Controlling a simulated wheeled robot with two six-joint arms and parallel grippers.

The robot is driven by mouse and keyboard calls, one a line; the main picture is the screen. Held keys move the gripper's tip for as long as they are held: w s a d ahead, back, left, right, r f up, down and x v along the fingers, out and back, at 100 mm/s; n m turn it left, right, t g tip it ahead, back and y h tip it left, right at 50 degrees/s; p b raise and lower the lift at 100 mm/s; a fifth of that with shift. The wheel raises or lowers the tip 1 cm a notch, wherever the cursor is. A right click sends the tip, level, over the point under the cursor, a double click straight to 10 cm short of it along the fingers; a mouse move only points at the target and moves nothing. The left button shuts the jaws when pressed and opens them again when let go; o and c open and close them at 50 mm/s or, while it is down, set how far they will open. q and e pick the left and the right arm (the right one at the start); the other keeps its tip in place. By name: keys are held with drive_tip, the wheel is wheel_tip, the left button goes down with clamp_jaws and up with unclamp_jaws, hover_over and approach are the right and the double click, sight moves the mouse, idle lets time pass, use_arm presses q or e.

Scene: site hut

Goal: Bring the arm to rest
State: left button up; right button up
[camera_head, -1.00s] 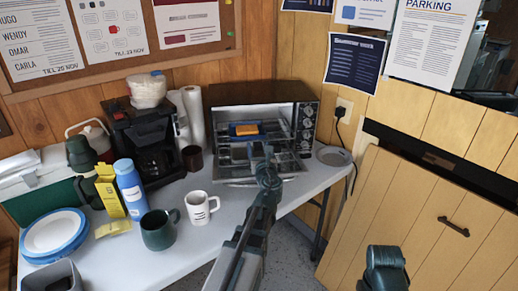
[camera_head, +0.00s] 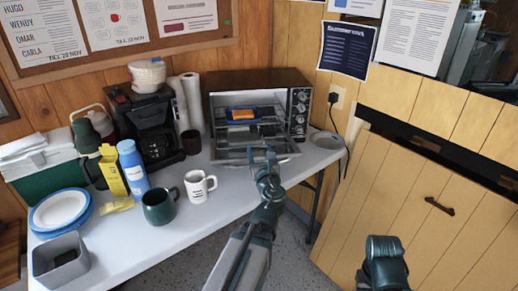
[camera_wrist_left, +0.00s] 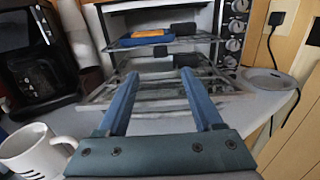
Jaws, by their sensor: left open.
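My left gripper (camera_head: 261,155) is open and empty in front of the toaster oven (camera_head: 259,82), over the table's right part. In the left wrist view its two blue fingers (camera_wrist_left: 160,95) stand apart with nothing between them. The oven door (camera_wrist_left: 165,93) is down, and the fingers overlap it in the picture; I cannot tell whether they touch it. Inside the oven a blue tray with an orange-brown item (camera_head: 242,114) rests on a rack. Part of my other arm shows at the lower right of the head view, but its jaws do not show.
A white mug (camera_head: 197,186) and a dark green mug (camera_head: 158,206) stand left of my left arm. A blue bottle (camera_head: 132,166), plates (camera_head: 60,210), a grey bin (camera_head: 60,260) and a coffee maker (camera_head: 150,125) are further left. A round grey plate (camera_head: 326,140) lies right of the oven.

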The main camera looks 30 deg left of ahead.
use_arm(q)
drive_tip(key=shift+s+d, duration=0.1)
drive_tip(key=shift+d, duration=0.05)
idle(0.4)
drive_tip(key=s+d+n+g+h+p, duration=0.3)
drive_tip(key=s+d+n+p, duration=0.3)
drive_tip(key=d+n, duration=0.2)
drive_tip(key=s+d+f+n+g+h+p, duration=0.1)
drive_tip(key=s+d+n+g+h+p, duration=0.2)
drive_tip(key=d, duration=1)
drive_tip(key=s+d+f+n+g+h+p, duration=0.1)
drive_tip(key=s+d+n+g+h+p, duration=0.3)
drive_tip(key=s+d+n+g+p, duration=0.4)
drive_tip(key=s+d+n+p, duration=0.2)
drive_tip(key=n+p, duration=0.1)
drive_tip(key=n, duration=0.2)
drive_tip(key=shift+s+d, duration=0.3)
